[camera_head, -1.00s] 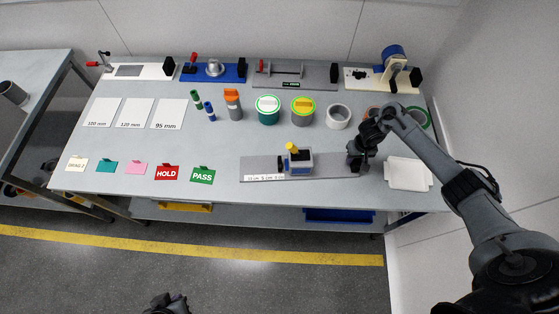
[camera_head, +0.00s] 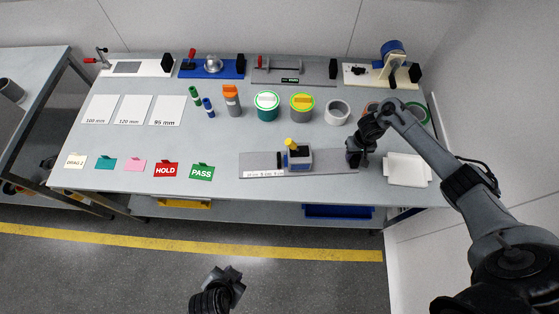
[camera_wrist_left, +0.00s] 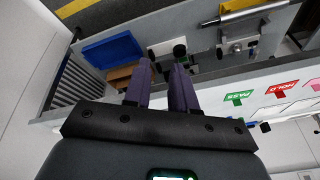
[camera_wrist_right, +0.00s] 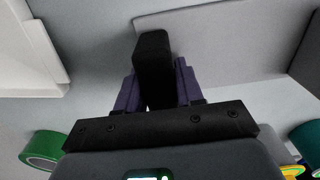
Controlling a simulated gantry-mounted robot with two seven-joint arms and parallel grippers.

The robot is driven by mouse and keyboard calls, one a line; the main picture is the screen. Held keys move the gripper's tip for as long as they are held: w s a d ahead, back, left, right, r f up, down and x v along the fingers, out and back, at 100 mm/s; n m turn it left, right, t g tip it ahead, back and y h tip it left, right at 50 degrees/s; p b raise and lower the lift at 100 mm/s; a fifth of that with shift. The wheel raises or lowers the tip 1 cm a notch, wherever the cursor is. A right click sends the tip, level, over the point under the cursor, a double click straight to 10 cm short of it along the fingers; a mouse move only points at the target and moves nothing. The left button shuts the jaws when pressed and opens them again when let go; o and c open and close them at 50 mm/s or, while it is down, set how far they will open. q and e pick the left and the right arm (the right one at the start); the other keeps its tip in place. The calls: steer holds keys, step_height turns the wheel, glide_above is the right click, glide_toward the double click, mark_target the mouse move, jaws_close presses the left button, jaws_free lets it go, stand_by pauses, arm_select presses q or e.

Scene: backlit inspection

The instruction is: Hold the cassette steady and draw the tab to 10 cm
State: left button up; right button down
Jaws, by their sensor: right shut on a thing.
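My right gripper (camera_head: 357,160) is at the right end of the plate. In the right wrist view it is shut on a black block (camera_wrist_right: 152,65) beside the grey plate. My left gripper (camera_head: 232,275) is in front of the table, well short of the cassette. In the left wrist view its fingers (camera_wrist_left: 163,75) are apart and empty.
Label cards, including HOLD (camera_head: 167,171) and PASS (camera_head: 202,173), lie along the front left. A white tray (camera_head: 408,170) lies right of the plate. Pots, tape rolls and fixtures stand along the back. Bare tabletop lies between the PASS card and the plate.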

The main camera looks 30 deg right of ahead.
arm_select(q)
steer(key=s+d+f+m+t+h, duration=0.1)
steer(key=s+d+m, duration=0.1)
steer(key=d+m, duration=0.6)
steer(key=s+d+f+m+h, duration=0.15)
steer(key=d+m, duration=0.25)
steer(key=d, duration=0.8)
steer(key=s+d+f+m+t, duration=0.1)
steer(key=s+d+m, duration=0.2)
steer(key=d+m, duration=0.55)
steer(key=m+t+h, duration=0.1)
steer(key=m+t, duration=0.6)
steer(key=m, duration=0.2)
glide_toward(279, 161)
steer(key=shift+n, duration=0.25)
steer(key=shift+x, duration=4.7)
steer(key=shift+d, duration=0.1)
